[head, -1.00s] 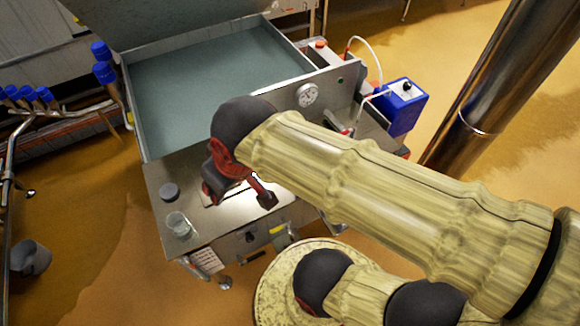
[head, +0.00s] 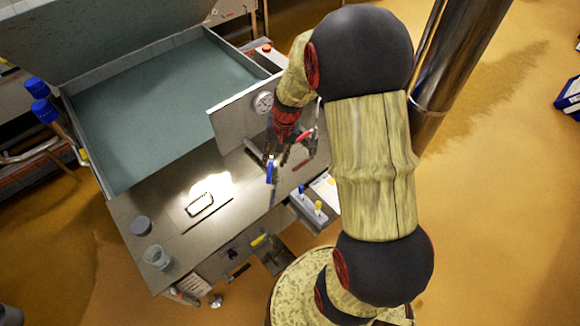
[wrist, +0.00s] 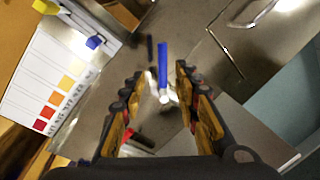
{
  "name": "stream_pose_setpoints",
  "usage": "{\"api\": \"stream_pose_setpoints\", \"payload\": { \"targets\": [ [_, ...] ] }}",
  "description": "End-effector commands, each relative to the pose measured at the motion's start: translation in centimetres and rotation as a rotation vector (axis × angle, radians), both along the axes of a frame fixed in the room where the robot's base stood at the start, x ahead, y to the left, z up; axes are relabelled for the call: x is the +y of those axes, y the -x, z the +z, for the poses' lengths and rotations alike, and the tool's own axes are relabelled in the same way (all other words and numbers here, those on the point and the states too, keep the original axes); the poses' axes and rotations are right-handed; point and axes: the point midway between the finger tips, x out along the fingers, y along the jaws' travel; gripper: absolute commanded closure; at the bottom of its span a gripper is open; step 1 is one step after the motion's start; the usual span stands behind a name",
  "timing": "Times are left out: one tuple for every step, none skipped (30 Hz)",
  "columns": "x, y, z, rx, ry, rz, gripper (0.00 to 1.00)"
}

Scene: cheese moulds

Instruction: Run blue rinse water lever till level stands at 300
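The blue lever (head: 270,172) is at the right end of the steel worktop, below my gripper (head: 282,158) in the head view. In the wrist view the blue lever (wrist: 162,62) lies between the fingertips of my gripper (wrist: 158,82), with space on both sides. My gripper is open and does not appear to grip it. A red lever (head: 304,139) is just beside my gripper; part of it also shows low in the wrist view (wrist: 136,139). The vat (head: 84,142) holds grey-green liquid. I cannot read any level mark at 300.
A round dial gauge (head: 263,103) is on the upright steel panel. A small box with blue and yellow knobs (head: 308,208) and a colour chart (wrist: 48,88) are close by. A clear cup (head: 157,257) and dark puck (head: 141,225) stand on the worktop. A steel column (head: 430,95) rises behind my arm.

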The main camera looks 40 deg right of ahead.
Motion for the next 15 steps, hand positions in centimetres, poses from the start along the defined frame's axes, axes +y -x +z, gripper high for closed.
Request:
{"api": "stream_pose_setpoints", "payload": {
  "targets": [
    [0.0,-0.4,0.0,-0.010,0.003,-0.011,0.69],
    [-0.1,-0.4,-0.2,-0.012,0.003,-0.016,0.69],
    [-0.1,-0.5,-0.4,-0.014,0.005,-0.018,0.69],
    [-0.1,-0.6,-0.7,-0.015,0.006,-0.019,0.69],
    [0.0,-0.6,-1.0,-0.015,0.006,-0.019,0.69],
    [0.1,-0.6,-1.5,-0.014,0.005,-0.019,0.69],
    [0.2,-0.7,-1.9,-0.013,0.004,-0.018,0.69],
    [0.2,-0.7,-2.4,-0.013,0.004,-0.018,0.69],
    [0.3,-0.8,-3.0,-0.013,0.005,-0.017,0.69],
    [0.4,-0.9,-3.5,-0.013,0.005,-0.017,0.69],
    [0.5,-0.9,-4.0,-0.012,0.005,-0.017,0.69],
    [0.5,-1.0,-4.6,-0.013,0.005,-0.017,0.69],
    [0.6,-1.1,-5.0,-0.013,0.006,-0.018,0.69],
    [0.7,-1.1,-5.4,-0.013,0.006,-0.018,0.69],
    [0.7,-1.2,-5.9,-0.014,0.005,-0.018,0.69]
  ]
}}
